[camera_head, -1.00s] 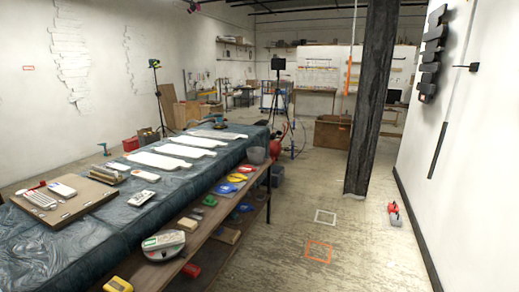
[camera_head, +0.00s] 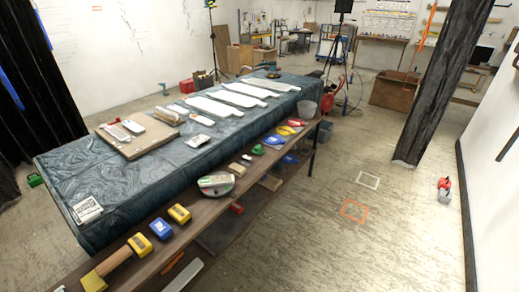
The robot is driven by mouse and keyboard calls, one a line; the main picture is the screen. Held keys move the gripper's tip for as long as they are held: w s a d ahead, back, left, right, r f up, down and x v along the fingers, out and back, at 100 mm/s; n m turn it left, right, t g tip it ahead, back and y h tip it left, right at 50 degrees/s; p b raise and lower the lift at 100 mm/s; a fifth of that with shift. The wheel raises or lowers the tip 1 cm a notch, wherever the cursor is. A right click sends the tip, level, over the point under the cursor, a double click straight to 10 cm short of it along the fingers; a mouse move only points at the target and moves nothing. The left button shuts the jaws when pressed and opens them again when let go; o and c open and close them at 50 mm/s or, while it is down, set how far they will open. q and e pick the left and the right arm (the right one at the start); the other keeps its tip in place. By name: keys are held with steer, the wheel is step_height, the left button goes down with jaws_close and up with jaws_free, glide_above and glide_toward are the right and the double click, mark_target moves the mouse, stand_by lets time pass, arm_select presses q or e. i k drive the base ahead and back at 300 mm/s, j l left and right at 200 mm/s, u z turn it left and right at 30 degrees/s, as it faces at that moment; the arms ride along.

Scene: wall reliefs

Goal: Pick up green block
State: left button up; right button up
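Several small things lie in a row on the wooden bench (camera_head: 214,207) beside the covered table. Among them is a small green piece (camera_head: 257,150) near the middle of the row, with a darker small block (camera_head: 247,157) just left of it. Both are too small to tell their exact shape. Another green object (camera_head: 36,180) lies on the floor at the far left, past the table's end. I cannot tell which of these is the green block. Neither of my grippers is in view.
A long table (camera_head: 100,182) under dark plastic carries white sheets and a board (camera_head: 138,136). A mallet (camera_head: 118,262), yellow and blue blocks and a round device (camera_head: 216,184) share the bench. A dark pillar (camera_head: 440,85) stands right; the floor between is mostly clear.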

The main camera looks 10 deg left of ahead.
mark_target(257, 150)
steer(key=i+l+u, duration=0.35)
steer(key=i+l, duration=0.15)
steer(key=i, duration=0.25)
steer(key=i+l+u, duration=0.35)
steer(key=i+l, duration=0.3)
steer(key=i+l+u, duration=0.4)
steer(key=i+l, duration=0.15)
steer(key=l, duration=0.3)
